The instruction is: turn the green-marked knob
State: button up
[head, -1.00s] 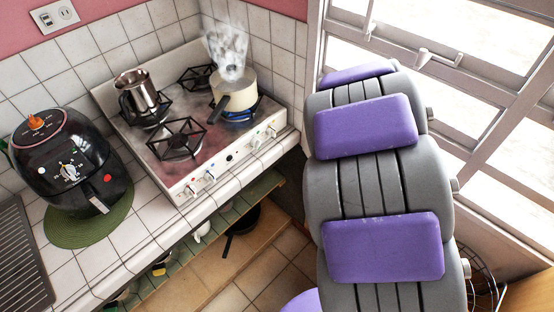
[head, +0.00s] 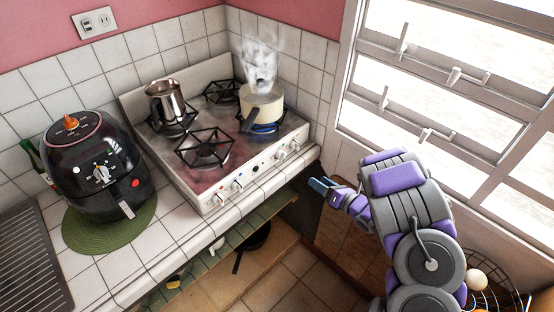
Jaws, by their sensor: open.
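The white stove (head: 262,166) has a row of small knobs along its front panel. Two knobs sit at the left, with small red and blue marks near the left knob (head: 220,198). Two more, including the right-end knob (head: 294,146), sit at the right. The marks are too small to tell surely which knob is the green-marked one. My gripper (head: 322,187) is open, with bluish fingertips. It is in front of and to the right of the stove's right end, apart from the panel and touching nothing.
A steaming pot (head: 262,100) stands over a lit blue burner, its handle pointing toward the front. A steel jug (head: 166,102) stands on the back-left burner. A black air fryer (head: 98,165) sits on a green mat (head: 78,232). Space before the panel is clear.

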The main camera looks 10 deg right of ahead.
jog(key=a+y, duration=0.1)
jog(key=a, duration=0.1)
jog(key=n+y, duration=0.1)
send_near(283, 160)
jog(key=w+a, duration=0.2)
jog(key=a, duration=0.1)
jog(key=shift+t, duration=0.4)
jog(key=x, duration=0.7)
jog(key=shift+d+f, duration=0.1)
jog(key=shift+f, duration=0.15)
jog(key=shift+w+d+f, duration=0.15)
jog(key=shift+w+d, duration=0.1)
jog(key=shift+d, duration=0.5)
jog(key=shift+c, duration=0.3)
jog(key=shift+d, duration=0.35)
jog(key=shift+c, duration=0.8)
jog(key=shift+d, duration=0.15)
jog(key=shift+c, duration=0.8)
jog(key=shift+s+a, duration=0.15)
jog(key=shift+a, duration=0.45)
jog(key=c, duration=0.5)
jog(key=shift+c, duration=0.5)
jog(key=shift+d, duration=0.1)
